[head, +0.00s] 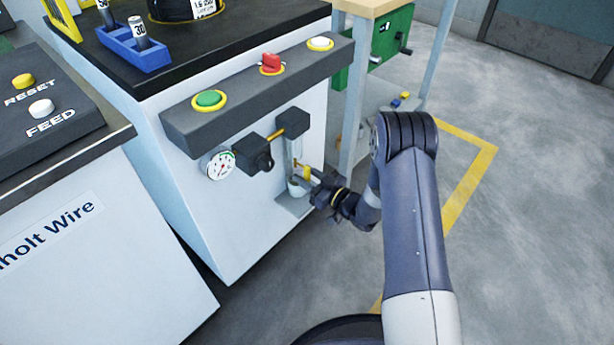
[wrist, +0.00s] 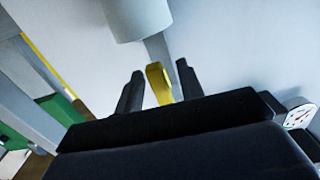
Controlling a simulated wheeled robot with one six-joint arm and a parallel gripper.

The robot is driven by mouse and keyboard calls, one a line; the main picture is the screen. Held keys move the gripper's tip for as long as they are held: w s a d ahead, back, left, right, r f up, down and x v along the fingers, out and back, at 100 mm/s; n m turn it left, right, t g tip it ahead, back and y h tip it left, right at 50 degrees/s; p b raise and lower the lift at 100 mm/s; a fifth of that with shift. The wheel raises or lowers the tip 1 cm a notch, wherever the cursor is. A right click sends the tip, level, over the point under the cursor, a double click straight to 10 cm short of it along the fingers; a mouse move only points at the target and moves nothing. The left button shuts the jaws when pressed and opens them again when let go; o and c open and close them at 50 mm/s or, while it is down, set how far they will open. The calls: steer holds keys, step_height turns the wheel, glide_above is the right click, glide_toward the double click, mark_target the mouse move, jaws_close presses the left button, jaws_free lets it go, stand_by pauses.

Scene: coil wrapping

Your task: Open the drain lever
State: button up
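The yellow drain lever (head: 307,172) sits low on the front of the white cabinet, below the regulator fittings. In the wrist view the yellow lever (wrist: 159,83) stands between the two dark fingers of my gripper (wrist: 158,90). The fingers are apart, with a narrow gap showing beside the lever, so they are around it and not clearly pressed on it. In the head view my gripper (head: 308,180) reaches in from the right at the lever, and its fingertips are small and partly hidden there.
A round gauge (head: 219,165) and black fittings (head: 254,152) are on the cabinet front, under a bar with green (head: 209,99), red (head: 271,63) and white buttons. A small white cup (head: 297,187) is just below the lever. Open floor (head: 525,220) lies to the right.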

steer(key=p+v, duration=0.2)
steer(key=v, duration=0.8)
steer(key=shift+s+d, duration=0.3)
steer(key=shift+w, duration=0.1)
steer(key=b+x, duration=0.2)
steer(key=x, duration=0.9)
steer(key=shift+d, duration=0.15)
steer(key=shift+s+d, duration=0.3)
steer(key=p+v, duration=0.3)
steer(key=v, duration=0.7)
steer(key=b+x, duration=0.3)
steer(key=x, duration=0.8)
steer(key=shift+w+d+n, duration=0.1)
steer(key=shift+d+n, duration=0.05)
steer(key=shift+n, duration=0.7)
steer(key=shift+w+d+n, duration=0.15)
steer(key=shift+d+n, duration=0.05)
steer(key=shift+n, duration=0.65)
